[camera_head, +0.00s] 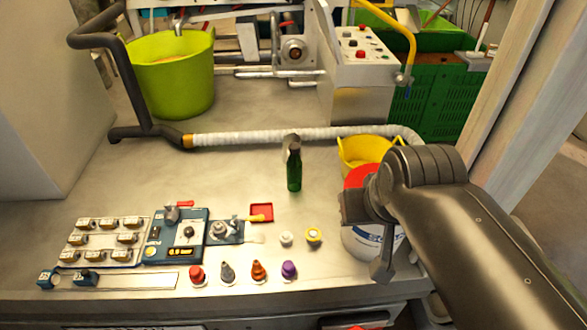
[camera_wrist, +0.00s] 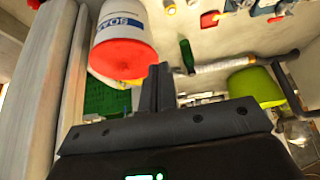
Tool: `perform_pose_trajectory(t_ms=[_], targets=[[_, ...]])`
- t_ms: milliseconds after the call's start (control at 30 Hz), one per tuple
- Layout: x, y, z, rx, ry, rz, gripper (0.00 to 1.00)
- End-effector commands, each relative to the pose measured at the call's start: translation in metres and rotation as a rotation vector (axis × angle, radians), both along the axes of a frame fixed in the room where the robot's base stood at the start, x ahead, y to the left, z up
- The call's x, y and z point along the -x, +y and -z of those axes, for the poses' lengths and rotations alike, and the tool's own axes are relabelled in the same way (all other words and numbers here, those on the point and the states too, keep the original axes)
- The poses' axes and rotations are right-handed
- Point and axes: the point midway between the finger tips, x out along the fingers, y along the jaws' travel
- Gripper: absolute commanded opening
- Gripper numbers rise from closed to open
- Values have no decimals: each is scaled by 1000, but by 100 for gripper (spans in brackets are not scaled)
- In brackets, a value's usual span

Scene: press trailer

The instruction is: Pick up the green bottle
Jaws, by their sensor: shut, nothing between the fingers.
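The green bottle (camera_head: 294,172) stands upright on the metal worktop, near the middle of the head view. A small greyish shape shows at its neck. In the wrist view the bottle (camera_wrist: 187,55) appears just right of the fingertips and apart from them. My gripper (camera_wrist: 158,70) is shut and empty, its two fingers together. In the head view my gripper (camera_head: 382,268) is to the right of the bottle, in front of a white bucket with a red lid, which it partly hides.
The white bucket (camera_head: 362,243) also shows in the wrist view (camera_wrist: 122,25). A yellow basket (camera_head: 362,150) is behind it. A pale hose (camera_head: 260,136) runs behind the bottle. Front left hold control panels (camera_head: 178,238) and several coloured knobs. The worktop left of the bottle is clear.

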Motion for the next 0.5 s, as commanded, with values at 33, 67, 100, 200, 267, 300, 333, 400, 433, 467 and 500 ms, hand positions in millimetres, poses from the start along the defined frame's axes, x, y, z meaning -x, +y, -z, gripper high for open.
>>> perform_pose_trajectory(t_ms=[33,67,100,200,267,300,333,400,433,467,500], targets=[[0,0,0,0,0,0,0],[0,0,0,0,0,0,0],[0,0,0,0,0,0,0],[0,0,0,0,0,0,0],[0,0,0,0,0,0,0],[0,0,0,0,0,0,0],[0,0,0,0,0,0,0],[0,0,0,0,0,0,0],[0,0,0,0,0,0,0],[0,0,0,0,0,0,0],[0,0,0,0,0,0,2]])
